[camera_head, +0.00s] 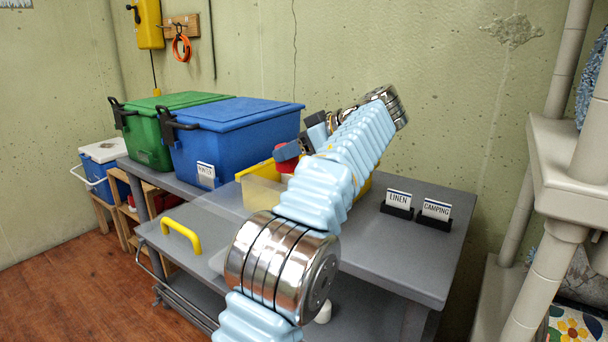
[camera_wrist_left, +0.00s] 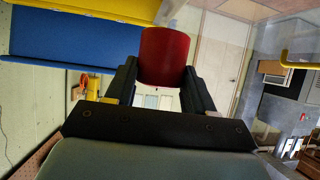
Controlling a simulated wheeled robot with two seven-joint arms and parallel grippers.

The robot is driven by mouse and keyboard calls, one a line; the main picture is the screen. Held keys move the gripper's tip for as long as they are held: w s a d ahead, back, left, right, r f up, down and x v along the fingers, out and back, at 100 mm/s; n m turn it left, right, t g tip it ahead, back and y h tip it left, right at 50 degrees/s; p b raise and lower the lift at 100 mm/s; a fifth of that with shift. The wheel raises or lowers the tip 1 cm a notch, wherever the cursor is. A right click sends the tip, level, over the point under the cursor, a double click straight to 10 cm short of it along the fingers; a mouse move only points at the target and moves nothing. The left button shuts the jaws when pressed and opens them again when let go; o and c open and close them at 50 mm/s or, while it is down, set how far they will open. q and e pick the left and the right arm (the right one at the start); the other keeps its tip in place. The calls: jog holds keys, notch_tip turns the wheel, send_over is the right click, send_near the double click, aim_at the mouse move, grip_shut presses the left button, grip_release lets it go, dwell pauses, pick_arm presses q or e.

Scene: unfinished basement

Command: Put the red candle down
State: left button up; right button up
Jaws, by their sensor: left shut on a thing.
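My left gripper (camera_head: 292,151) is shut on the red candle (camera_head: 286,166) and holds it over or beside the yellow bin (camera_head: 250,177); I cannot tell whether it is inside the rim. My left arm hides much of the bin. In the left wrist view the candle (camera_wrist_left: 165,56) sits between the two dark fingers of my left gripper (camera_wrist_left: 163,82). My right gripper is not in view.
A blue lidded tote (camera_head: 240,140) and a green one (camera_head: 150,140) stand left of the bin. Signs reading LINEN (camera_head: 397,203) and CAMPING (camera_head: 434,212) stand on the grey cart top (camera_head: 410,265), with clear room in front. A pale post structure (camera_head: 560,190) stands right.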

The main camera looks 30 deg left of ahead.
pick_arm(q)
jog(key=w+f, duration=0.2)
jog(key=f, duration=0.1)
jog(key=w+a+f, duration=0.1)
jog(key=w+f, duration=0.1)
jog(key=f, duration=0.1)
jog(key=w+f, duration=0.2)
jog(key=f, duration=0.1)
jog(key=shift+w+a+f, duration=0.25)
jog(key=shift+w+f, duration=0.05)
jog(key=shift+f, duration=0.1)
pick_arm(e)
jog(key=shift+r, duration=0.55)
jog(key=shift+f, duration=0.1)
pick_arm(q)
jog(key=shift+f+b, duration=0.6)
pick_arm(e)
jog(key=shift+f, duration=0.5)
pick_arm(q)
jog(key=o, duration=1.1)
jog(key=shift+r, duration=0.1)
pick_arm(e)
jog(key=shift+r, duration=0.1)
